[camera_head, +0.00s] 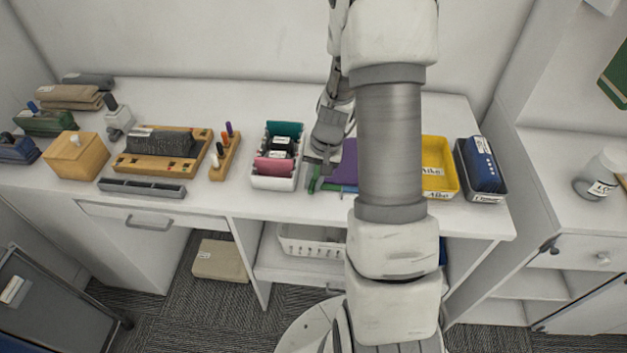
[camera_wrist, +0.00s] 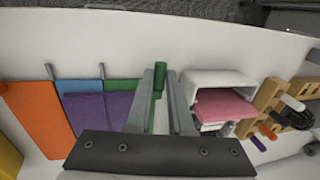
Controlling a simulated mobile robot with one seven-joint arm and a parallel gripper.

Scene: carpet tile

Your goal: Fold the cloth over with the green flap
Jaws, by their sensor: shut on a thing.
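The cloth lies on the white desk, with a purple panel (camera_head: 347,165) mostly hidden behind my arm. In the wrist view it shows orange (camera_wrist: 38,112), blue (camera_wrist: 78,88), green (camera_wrist: 121,85) and purple (camera_wrist: 88,115) parts, the purple lying over the blue and green. My gripper (camera_head: 318,165) is low over the desk at the cloth's green side. Its fingers (camera_wrist: 162,85) are shut on a narrow upright green piece (camera_wrist: 159,80), which also shows below the gripper in the head view (camera_head: 314,180). How this piece joins the green panel is hidden.
A white bin (camera_head: 275,182) with teal and pink items stands close beside the gripper. A wooden marker holder (camera_head: 222,168) is farther left. The desk's front edge is near.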

